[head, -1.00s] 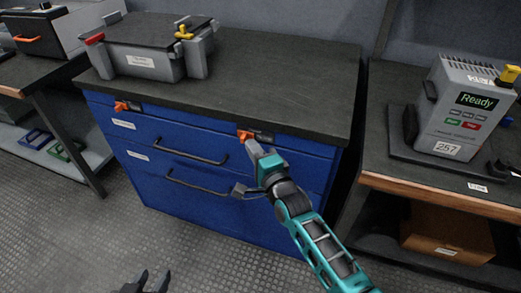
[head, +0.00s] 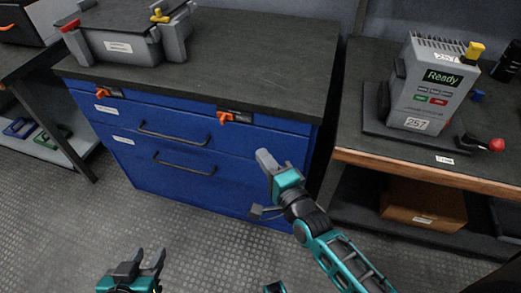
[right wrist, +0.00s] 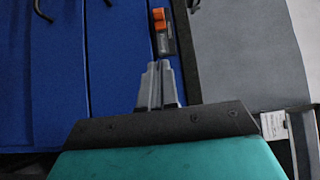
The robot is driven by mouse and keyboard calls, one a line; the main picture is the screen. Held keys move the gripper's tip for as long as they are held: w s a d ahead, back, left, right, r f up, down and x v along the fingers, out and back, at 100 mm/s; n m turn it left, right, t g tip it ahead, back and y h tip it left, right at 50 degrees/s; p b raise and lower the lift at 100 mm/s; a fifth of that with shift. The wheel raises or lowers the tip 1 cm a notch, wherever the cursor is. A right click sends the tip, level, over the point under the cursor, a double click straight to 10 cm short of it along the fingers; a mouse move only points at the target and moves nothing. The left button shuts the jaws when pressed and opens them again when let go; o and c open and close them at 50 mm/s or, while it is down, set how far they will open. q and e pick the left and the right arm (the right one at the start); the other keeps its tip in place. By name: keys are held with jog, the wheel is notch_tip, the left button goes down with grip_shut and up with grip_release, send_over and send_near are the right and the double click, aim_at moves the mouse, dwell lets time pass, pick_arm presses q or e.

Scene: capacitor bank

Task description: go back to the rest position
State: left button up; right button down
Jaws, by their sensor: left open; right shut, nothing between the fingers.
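My right gripper (head: 264,158) is shut and empty in front of the blue cabinet (head: 190,185), apart from it, below and right of the right orange latch (head: 235,117). In the right wrist view its closed fingers (right wrist: 158,75) point toward the orange latch (right wrist: 160,20) on the blue front. My left gripper (head: 142,262) is open and empty over the floor at the bottom of the head view. A second orange latch (head: 108,93) sits at the cabinet's upper left. The drawers with black handles look closed.
A grey case (head: 125,42) with red and yellow parts stands on the dark cabinet top. At right, a grey device (head: 430,90) reading "Ready" stands on a bench, with a cardboard box (head: 424,203) on the shelf below. The floor (head: 200,240) in front is clear.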

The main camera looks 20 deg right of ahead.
pick_arm(q)
jog(key=shift+w+r, duration=0.15)
jog(key=shift+w, duration=0.05)
dwell(0.3)
pick_arm(e)
jog(key=s+f+n+g, duration=0.3)
jog(key=s+n, duration=0.4)
jog(key=n, duration=0.2)
jog(key=s+f+n+g, duration=0.2)
jog(key=s+n+g, duration=0.2)
jog(key=s+n, duration=0.4)
pick_arm(q)
notch_tip(320, 180, up, 8)
jog(key=s+a+y+p, duration=0.1)
jog(key=s+a+p, duration=0.1)
jog(key=p, duration=1)
jog(key=shift+a+r+p, duration=0.2)
jog(key=shift+a+p, duration=0.15)
jog(key=shift+p, duration=0.05)
pick_arm(e)
jog(key=d+r+n+h, duration=0.1)
jog(key=d+r, duration=0.2)
jog(key=r, duration=0.5)
jog(key=shift+d+r, duration=0.15)
jog(key=shift+r, duration=0.15)
pick_arm(q)
jog(key=shift+w, duration=0.1)
